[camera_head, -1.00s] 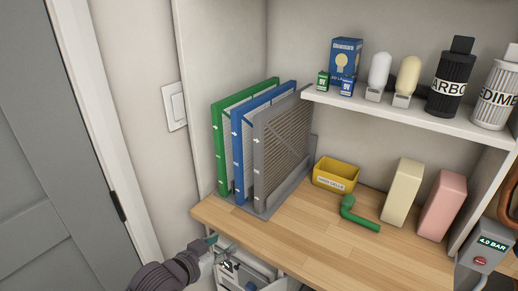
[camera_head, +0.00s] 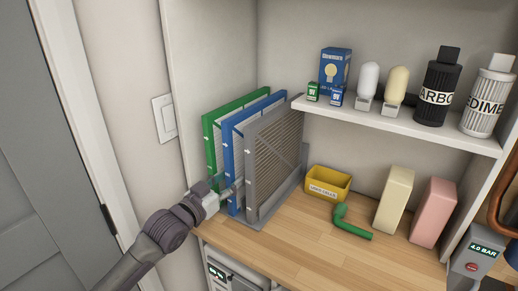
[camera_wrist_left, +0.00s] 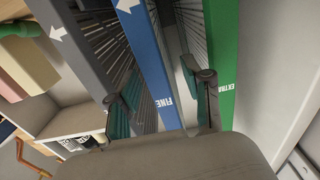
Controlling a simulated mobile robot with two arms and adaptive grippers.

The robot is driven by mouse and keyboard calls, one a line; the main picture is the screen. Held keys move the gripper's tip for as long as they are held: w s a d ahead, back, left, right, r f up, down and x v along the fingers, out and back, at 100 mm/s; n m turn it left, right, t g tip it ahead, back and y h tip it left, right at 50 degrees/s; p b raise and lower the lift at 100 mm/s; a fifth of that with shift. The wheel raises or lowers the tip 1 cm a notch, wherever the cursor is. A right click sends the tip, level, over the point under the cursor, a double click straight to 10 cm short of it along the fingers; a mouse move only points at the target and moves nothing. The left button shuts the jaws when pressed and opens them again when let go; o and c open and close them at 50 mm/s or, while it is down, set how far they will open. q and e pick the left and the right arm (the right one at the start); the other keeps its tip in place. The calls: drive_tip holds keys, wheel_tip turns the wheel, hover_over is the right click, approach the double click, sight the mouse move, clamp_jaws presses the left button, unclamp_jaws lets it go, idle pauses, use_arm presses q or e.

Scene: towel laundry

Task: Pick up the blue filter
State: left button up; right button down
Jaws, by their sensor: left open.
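The blue filter (camera_head: 228,150) stands upright in a rack on the wooden counter, between the green filter (camera_head: 210,140) and the grey filter (camera_head: 251,165). My left gripper (camera_head: 228,184) is at the lower front edge of the blue filter. In the left wrist view the blue filter (camera_wrist_left: 148,55) runs between the two open fingers of the gripper (camera_wrist_left: 155,85). One finger is on the grey filter's side (camera_wrist_left: 75,45), the other on the green filter's side (camera_wrist_left: 223,60). I cannot tell whether the fingers touch the blue filter. My right gripper is not in view.
A yellow bin (camera_head: 327,183), a green bent pipe (camera_head: 350,224), a cream box (camera_head: 394,200) and a pink box (camera_head: 433,207) stand to the right on the counter (camera_head: 300,235). A shelf (camera_head: 400,125) with bulbs and canisters is above. The cabinet side wall is close on the left.

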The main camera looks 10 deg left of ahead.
sight(243, 170)
use_arm(q)
drive_tip(key=p+x, duration=0.1)
drive_tip(key=x, duration=0.4)
drive_tip(key=shift+w+d, duration=0.2)
drive_tip(key=shift+w, duration=0.15)
drive_tip(key=shift+w+d+f, duration=0.15)
drive_tip(key=shift+w, duration=0.15)
drive_tip(key=shift+s, duration=0.1)
drive_tip(key=shift+c, duration=0.3)
clamp_jaws()
